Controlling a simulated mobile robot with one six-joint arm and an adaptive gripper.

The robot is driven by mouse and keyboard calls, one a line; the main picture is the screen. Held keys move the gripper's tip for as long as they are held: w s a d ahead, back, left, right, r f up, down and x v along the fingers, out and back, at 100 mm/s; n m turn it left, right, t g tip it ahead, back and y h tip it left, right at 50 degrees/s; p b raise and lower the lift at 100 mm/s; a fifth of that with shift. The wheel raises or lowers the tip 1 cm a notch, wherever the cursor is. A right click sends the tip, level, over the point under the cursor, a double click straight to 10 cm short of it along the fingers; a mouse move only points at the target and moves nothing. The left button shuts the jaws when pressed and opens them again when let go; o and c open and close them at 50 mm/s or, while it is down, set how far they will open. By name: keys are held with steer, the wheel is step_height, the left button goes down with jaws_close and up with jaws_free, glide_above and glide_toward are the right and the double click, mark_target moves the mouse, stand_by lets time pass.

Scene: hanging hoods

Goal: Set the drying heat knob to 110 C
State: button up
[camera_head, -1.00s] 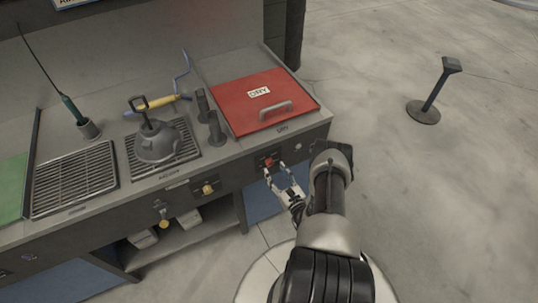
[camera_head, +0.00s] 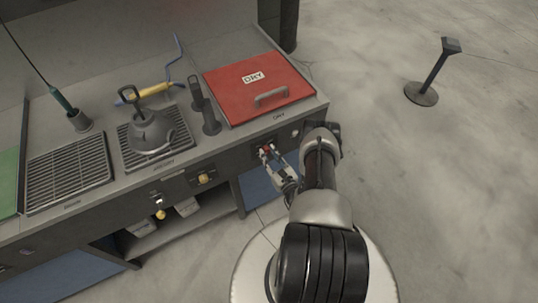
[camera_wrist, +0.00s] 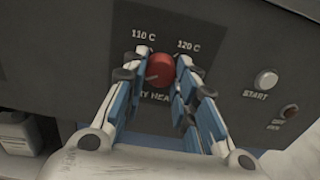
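The red drying heat knob (camera_wrist: 160,70) sits on a dark panel, with the mark "110 C" (camera_wrist: 144,37) at its upper left and "120 C" (camera_wrist: 188,46) at its upper right. The label below it is partly hidden by my fingers. My gripper (camera_wrist: 163,68) has one fingertip on each side of the knob, close against it, and appears shut on it. A pale line at the knob's lower left may be its pointer, but I cannot tell. In the head view my gripper (camera_head: 268,154) is at the bench front below the red DRY lid (camera_head: 240,97).
A post on a round base (camera_head: 421,94) stands on open floor at the right.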

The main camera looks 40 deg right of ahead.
steer(key=c, duration=0.4)
steer(key=shift+c, duration=0.4)
steer(key=shift+m, duration=0.3)
steer(key=shift+m+b, duration=0.9)
steer(key=shift+m, duration=0.1)
steer(key=m+b, duration=0.1)
steer(key=m, duration=0.2)
steer(key=shift+m+b, duration=0.4)
steer(key=m+b, duration=0.2)
steer(key=m, duration=0.2)
steer(key=shift+a, duration=0.1)
steer(key=m+b, duration=0.1)
steer(key=m, duration=0.4)
steer(key=shift+w+r, duration=0.1)
steer(key=shift+r, duration=0.05)
steer(key=shift+b, duration=0.3)
